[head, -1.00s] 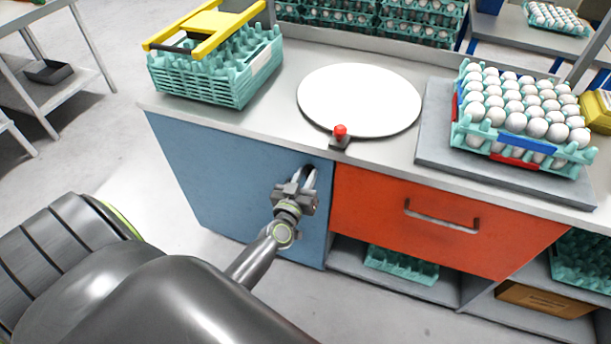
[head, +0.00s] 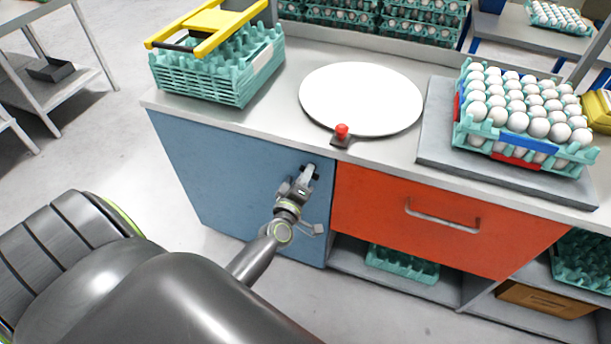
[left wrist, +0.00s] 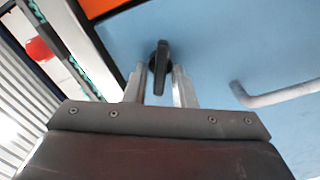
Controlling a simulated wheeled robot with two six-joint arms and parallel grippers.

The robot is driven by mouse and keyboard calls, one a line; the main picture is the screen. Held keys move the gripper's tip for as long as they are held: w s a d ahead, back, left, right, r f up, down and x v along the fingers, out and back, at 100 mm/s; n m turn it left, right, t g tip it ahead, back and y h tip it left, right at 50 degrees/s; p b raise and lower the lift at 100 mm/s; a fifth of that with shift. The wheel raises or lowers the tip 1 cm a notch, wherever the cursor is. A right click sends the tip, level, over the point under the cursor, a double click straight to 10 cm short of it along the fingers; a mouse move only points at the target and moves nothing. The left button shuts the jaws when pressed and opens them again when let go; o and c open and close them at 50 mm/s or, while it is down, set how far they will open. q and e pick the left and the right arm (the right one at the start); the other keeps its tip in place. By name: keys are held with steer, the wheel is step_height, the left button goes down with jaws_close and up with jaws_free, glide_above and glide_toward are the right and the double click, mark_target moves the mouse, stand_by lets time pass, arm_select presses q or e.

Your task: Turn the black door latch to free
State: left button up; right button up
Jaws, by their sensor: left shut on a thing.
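The black door latch (left wrist: 160,66) is on the blue door (left wrist: 225,45). In the left wrist view it lies between my two finger tips, its lever pointing down the picture. My left gripper (left wrist: 160,88) is shut on it. In the head view my left gripper (head: 309,173) is at the upper right corner of the blue door (head: 225,165), beside the orange drawer. There the gripper hides most of the latch. My right gripper is not in view.
A grey bar handle (left wrist: 275,96) is on the blue door. The orange drawer (head: 400,235) adjoins the door. On the counter above are a red knob (head: 341,130), a white round plate (head: 360,98), a teal crate (head: 205,88) and an egg tray (head: 462,138).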

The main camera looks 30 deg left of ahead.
arm_select(q)
steer(key=n, duration=0.5)
steer(key=shift+f+b, duration=0.2)
steer(key=shift+b, duration=0.2)
steer(key=shift+n, duration=0.3)
steer(key=o, duration=0.7)
steer(key=shift+s, duration=0.15)
steer(key=b+v, duration=0.6)
steer(key=v, duration=1.1)
steer(key=shift+s+b, duration=0.15)
steer(key=shift+b, duration=0.25)
